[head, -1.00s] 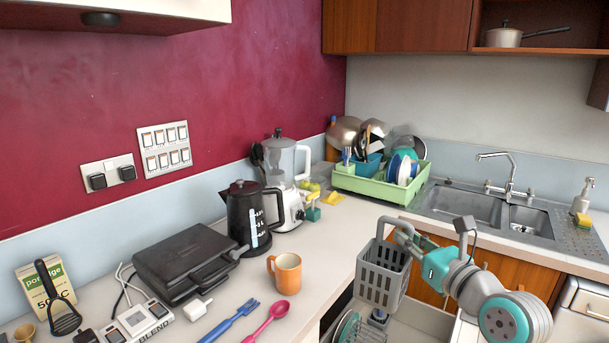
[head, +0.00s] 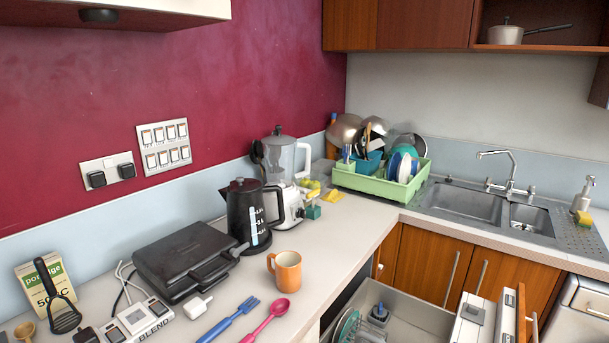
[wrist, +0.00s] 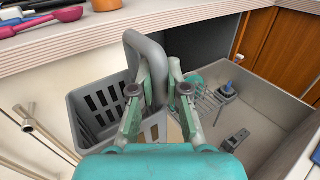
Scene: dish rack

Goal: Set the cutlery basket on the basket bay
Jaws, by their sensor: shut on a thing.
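The grey cutlery basket (wrist: 90,120) has slotted walls and a tall looped handle. It shows at the left of the wrist view, partly behind my gripper (wrist: 160,80). My gripper's green fingers are shut on the basket's handle (wrist: 134,48), and the basket hangs below, beside the counter's front edge. Neither basket nor gripper shows in the head view now. I cannot tell for sure which part is the basket bay. An open grey drawer (wrist: 262,88) holds a wire rack (wrist: 205,103) and a grey fitting (wrist: 235,139); the drawer (head: 418,318) also shows in the head view.
A blue-topped item (head: 379,312) and a teal-edged plate (head: 347,328) are in the drawer. The counter above holds an orange mug (head: 286,273), a pink spoon (head: 266,322) and a blue fork (head: 230,322) near its edge. Part of the drawer floor is bare.

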